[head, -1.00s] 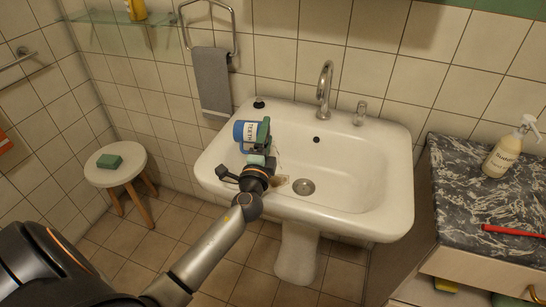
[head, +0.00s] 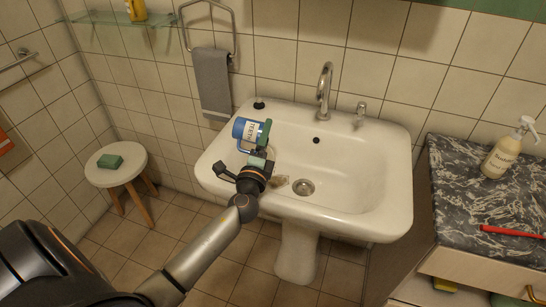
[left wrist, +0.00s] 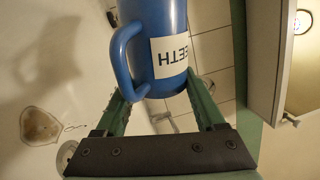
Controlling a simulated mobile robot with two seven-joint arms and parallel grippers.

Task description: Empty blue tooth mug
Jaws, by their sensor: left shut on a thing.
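The blue tooth mug (head: 238,127) has a white label reading TEETH. It is tilted over in the air above the left side of the white sink (head: 345,205); its mouth is not clearly seen. My left gripper (head: 262,143) is shut on the mug. In the left wrist view the mug (left wrist: 165,20) stands between the two green fingers (left wrist: 168,98), its handle to the left and the label upside down. A brownish wet patch (head: 278,182) lies in the basin beside the drain (head: 303,187); it also shows in the left wrist view (left wrist: 40,125). My right gripper is out of view.
A tap (head: 325,85) stands at the sink's back, with a black stopper (head: 259,103) on the rim. A marble counter (head: 450,195) at right holds a soap bottle (head: 500,158) and a red object (head: 512,231). A stool (head: 117,176) stands left. The basin's right side is clear.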

